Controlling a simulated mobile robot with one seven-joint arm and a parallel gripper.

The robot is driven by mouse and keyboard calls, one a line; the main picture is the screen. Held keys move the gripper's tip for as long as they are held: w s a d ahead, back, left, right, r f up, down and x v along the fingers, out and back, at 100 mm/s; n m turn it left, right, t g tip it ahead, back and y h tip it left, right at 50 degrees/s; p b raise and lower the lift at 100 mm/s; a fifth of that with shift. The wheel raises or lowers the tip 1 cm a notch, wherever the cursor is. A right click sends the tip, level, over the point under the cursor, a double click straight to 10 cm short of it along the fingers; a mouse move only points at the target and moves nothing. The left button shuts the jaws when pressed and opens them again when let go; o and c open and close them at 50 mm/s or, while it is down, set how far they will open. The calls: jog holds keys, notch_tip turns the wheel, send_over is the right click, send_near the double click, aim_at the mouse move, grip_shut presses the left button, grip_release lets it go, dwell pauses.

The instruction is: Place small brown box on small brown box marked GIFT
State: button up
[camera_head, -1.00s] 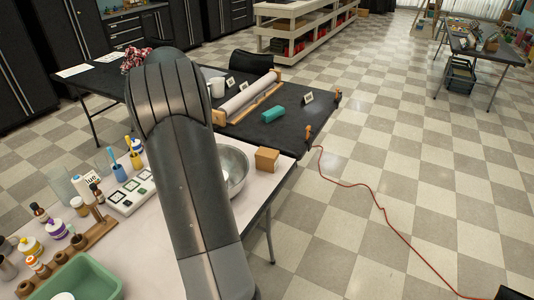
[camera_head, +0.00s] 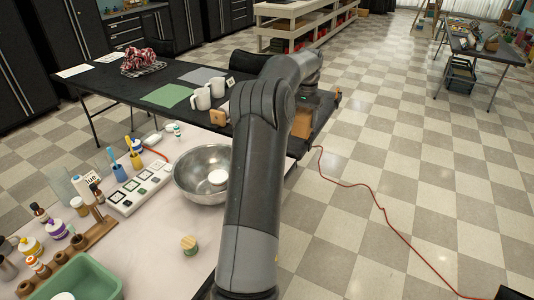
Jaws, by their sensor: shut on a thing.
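My gripper (camera_head: 307,104) is out beyond my arm, over the right end of the black table (camera_head: 178,78), pointing down. It is small in view and my arm hides part of it. A brown block-like thing, which looks like the small brown box (camera_head: 303,124), shows at its fingers. The gripper is shut on it. I cannot tell whether this box touches anything beneath it. No GIFT marking is readable. The spot at the white table's right edge, where a brown box stood earlier, is behind my arm.
A metal bowl (camera_head: 190,177) with a white round thing in it stands on the white table (camera_head: 150,235), left of my arm. White mugs (camera_head: 201,98) stand on the black table. A red cable (camera_head: 383,208) crosses the open floor at right.

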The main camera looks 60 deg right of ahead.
jog(key=f, duration=0.2)
jog(key=w+f, duration=0.1)
jog(key=f, duration=0.1)
jog(key=shift+a+f, duration=0.1)
jog(key=shift+f, duration=0.2)
jog(key=w+f, duration=0.2)
jog(key=w, duration=0.1)
jog(key=w+f, duration=0.2)
jog(key=w, duration=0.2)
jog(key=w+f, duration=0.3)
jog(key=w, duration=0.1)
jog(key=shift+d, duration=0.4)
jog(key=shift+f, duration=1.9)
jog(key=shift+f, duration=0.1)
jog(key=o, duration=1.1)
jog(key=shift+o, duration=0.2)
